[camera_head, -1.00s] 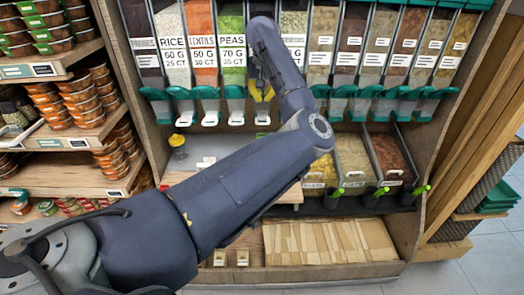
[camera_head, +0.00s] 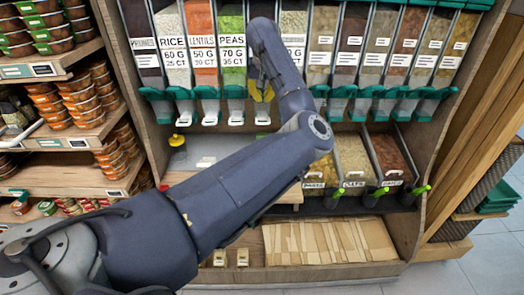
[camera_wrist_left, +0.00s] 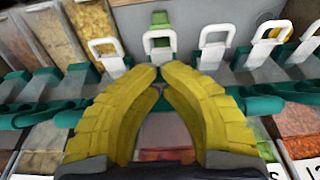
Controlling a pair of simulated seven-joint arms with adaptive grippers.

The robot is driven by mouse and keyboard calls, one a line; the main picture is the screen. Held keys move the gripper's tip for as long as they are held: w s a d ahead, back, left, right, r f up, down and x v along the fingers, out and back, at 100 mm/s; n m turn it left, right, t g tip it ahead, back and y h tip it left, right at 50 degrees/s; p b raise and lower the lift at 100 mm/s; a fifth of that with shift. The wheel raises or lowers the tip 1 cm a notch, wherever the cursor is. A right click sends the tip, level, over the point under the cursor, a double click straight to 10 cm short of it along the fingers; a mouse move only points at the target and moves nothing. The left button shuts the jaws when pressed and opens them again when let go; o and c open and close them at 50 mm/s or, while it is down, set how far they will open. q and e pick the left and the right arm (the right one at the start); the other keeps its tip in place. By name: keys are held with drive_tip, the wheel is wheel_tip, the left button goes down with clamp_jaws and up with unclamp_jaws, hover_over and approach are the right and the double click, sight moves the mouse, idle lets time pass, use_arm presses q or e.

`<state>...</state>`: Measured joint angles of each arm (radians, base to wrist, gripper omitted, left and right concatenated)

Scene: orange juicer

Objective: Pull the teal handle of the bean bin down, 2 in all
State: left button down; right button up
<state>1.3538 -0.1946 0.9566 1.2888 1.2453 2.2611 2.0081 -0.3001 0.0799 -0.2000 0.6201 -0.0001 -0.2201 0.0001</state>
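A row of clear bean bins has teal dispensing handles with white loops below. My left gripper (camera_head: 263,92) is in front of the bin just right of the green PEAS bin (camera_head: 232,38), above that bin's white loop (camera_head: 262,118). In the left wrist view, the yellow fingers (camera_wrist_left: 160,75) arch together, their tips meeting or nearly so, with nothing visible between them. A white loop (camera_wrist_left: 160,42) lies just past the tips. The teal handle (camera_wrist_left: 262,104) of a neighbouring bin shows to the right. The fingers partly hide the bin in front. My right gripper is not in view.
Open bins with pasta and oats (camera_head: 352,160) stand below the dispensers at right. A yellow-lidded container (camera_head: 177,141) is on the lower shelf at left. Stacked tubs (camera_head: 85,98) fill the left shelves. Neighbouring teal handles (camera_head: 338,103) sit close to each side.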

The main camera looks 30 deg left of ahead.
use_arm(q)
wheel_tip(320, 180, up, 8)
drive_tip(key=w+a, duration=0.1)
drive_tip(key=shift+w, duration=0.3)
idle(0.5)
drive_tip(key=shift+a, duration=0.1)
drive_tip(key=shift+f, duration=0.25)
idle(0.4)
drive_tip(key=shift+f, duration=1.1)
drive_tip(key=shift+f, duration=0.1)
